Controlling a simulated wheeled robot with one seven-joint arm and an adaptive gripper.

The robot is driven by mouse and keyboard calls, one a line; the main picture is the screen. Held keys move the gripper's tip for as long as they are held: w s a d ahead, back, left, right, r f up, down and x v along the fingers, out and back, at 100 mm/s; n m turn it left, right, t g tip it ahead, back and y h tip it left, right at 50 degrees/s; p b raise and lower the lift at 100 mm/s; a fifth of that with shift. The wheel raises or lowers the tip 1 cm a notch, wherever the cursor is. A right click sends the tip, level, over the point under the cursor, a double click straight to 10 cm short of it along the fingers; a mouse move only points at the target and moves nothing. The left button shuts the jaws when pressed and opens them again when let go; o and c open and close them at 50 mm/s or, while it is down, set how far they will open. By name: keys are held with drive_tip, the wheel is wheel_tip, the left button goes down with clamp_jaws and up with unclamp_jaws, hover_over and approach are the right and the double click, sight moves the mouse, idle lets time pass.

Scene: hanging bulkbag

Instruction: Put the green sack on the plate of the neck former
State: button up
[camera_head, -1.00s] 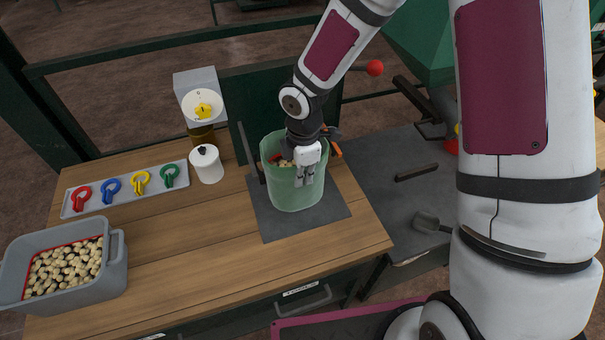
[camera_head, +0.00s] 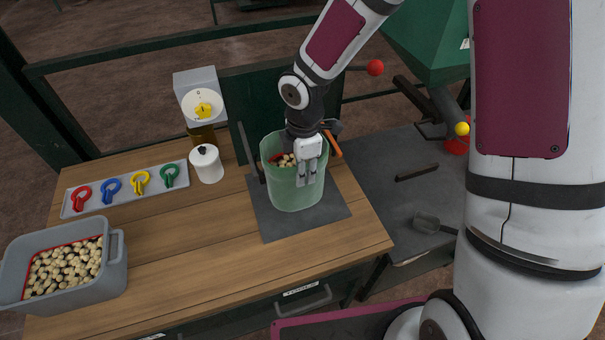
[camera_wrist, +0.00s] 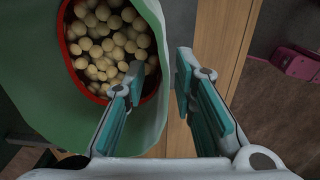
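The green sack (camera_head: 292,190) is pale green, open at the top, and stands upright on a dark grey plate (camera_head: 275,226) on the wooden bench. A red-rimmed opening with pale round pieces shows inside it. I cannot tell for sure whether this plate belongs to the neck former. My gripper (camera_head: 306,178) points down at the sack's front right rim. In the wrist view my gripper (camera_wrist: 160,66) is open, with the left finger over the sack's inside and the right finger outside. The wall of the sack (camera_wrist: 150,128) lies between them; contact is unclear.
A grey bin (camera_head: 112,285) of pale pieces stands front left. Behind it is a tray (camera_head: 98,203) with coloured clips. A white lidded pot (camera_head: 206,165) and a scale-like device (camera_head: 199,95) stand behind. A scoop (camera_head: 428,222) lies on the right grey surface. The middle bench is clear.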

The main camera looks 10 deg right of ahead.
wheel_tip(320, 180, up, 10)
drive_tip(key=s+d+r+m+t+h, duration=0.1)
drive_tip(key=s+d+r+m, duration=0.3)
drive_tip(key=r+m, duration=0.15)
drive_tip(key=s+d+r+m+t+h, duration=0.1)
drive_tip(key=s+d+r+m, duration=0.25)
drive_tip(key=r, duration=0.35)
drive_tip(key=s+d+r+m+t+y, duration=0.1)
drive_tip(key=s+d+r+m, duration=0.1)
drive_tip(key=s+m, duration=0.3)
drive_tip(key=s+d+r+m+t+y, duration=0.1)
drive_tip(key=s+d+r+m+t, duration=0.1)
drive_tip(key=s+r+m, duration=0.3)
drive_tip(key=shift+s+d+m, duration=0.4)
drive_tip(key=shift+s+m, duration=0.2)
drive_tip(key=shift+s, duration=0.35)
